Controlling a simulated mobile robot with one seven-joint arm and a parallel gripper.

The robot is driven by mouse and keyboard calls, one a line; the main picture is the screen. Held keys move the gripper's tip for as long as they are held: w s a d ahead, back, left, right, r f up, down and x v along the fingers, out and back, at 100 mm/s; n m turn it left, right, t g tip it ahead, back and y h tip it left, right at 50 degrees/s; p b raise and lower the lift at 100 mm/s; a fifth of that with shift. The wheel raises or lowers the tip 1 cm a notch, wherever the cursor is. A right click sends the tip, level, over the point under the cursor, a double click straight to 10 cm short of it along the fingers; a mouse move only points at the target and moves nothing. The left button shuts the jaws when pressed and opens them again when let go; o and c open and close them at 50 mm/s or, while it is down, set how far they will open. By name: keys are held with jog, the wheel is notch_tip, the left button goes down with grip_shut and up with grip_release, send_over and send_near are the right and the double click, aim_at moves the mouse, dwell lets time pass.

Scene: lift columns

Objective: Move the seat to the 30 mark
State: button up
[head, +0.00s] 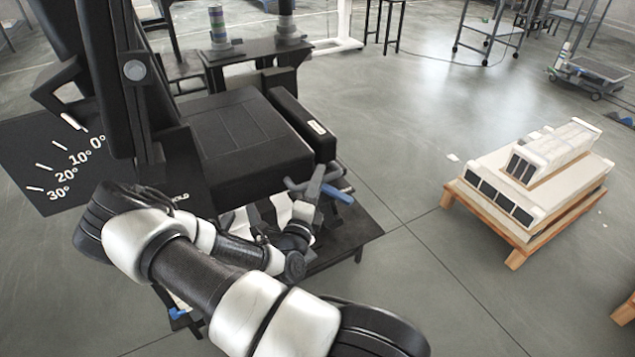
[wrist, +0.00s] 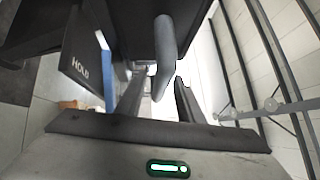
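The black seat has a flat cushion (head: 245,140) and an upright backrest (head: 110,70) at the left in the head view. A dark scale panel (head: 30,165) carries marks 0°, 10°, 20° and 30°. A thick white mark (head: 73,122) lies by the 0° end; 30° is lowest. A grey lever (wrist: 165,45) sticks out from the seat's side, near a blue bar (wrist: 106,75) and a HOLD label (wrist: 80,70). My gripper (wrist: 158,95) is open at the seat's side, its fingers either side of the lever's end. Contact cannot be told.
A low wooden pallet (head: 515,258) with white boxes stands on the floor at the right. A dark table (head: 260,50) with a column of coloured rings (head: 217,25) is behind the seat. A wheeled cart (head: 590,75) is at the far right. The floor between is clear.

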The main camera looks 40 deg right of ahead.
grip_shut()
jog(key=shift+a, duration=0.1)
jog(key=a+m+g+h, duration=0.3)
jog(key=a+g, duration=0.6)
jog(key=a, duration=0.7)
jog(key=shift+s+a+m+h, duration=0.25)
jog(key=shift+a+m+h, duration=0.1)
jog(key=shift+m, duration=1.05)
grip_release()
